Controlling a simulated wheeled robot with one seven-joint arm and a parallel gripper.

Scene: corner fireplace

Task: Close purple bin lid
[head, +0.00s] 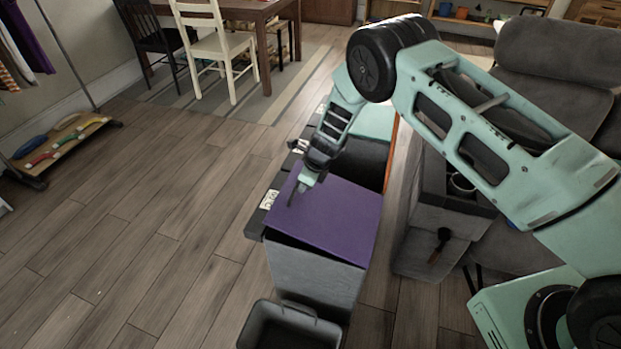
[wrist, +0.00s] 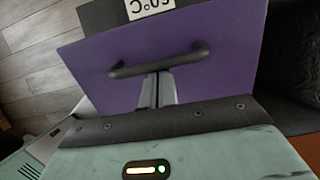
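The purple bin lid (head: 335,218) lies over the grey bin (head: 315,273) in the head view. A dark gap shows under its front edge, so it does not look flush there. In the wrist view the purple lid (wrist: 222,55) fills the middle, with a dark bar handle (wrist: 185,60) across it. My gripper (head: 292,198) is over the lid's left part in the head view. In the wrist view my gripper's fingers (wrist: 157,88) are close together, with their tips at the handle's middle. No object shows between them; whether they touch the handle or lid is unclear.
An open dark bin (head: 290,328) stands in front of the purple-lidded one. A label (head: 269,199) is at the lid's left. A grey sofa (head: 555,75) is to the right. Chairs (head: 213,45) and a table are at the back.

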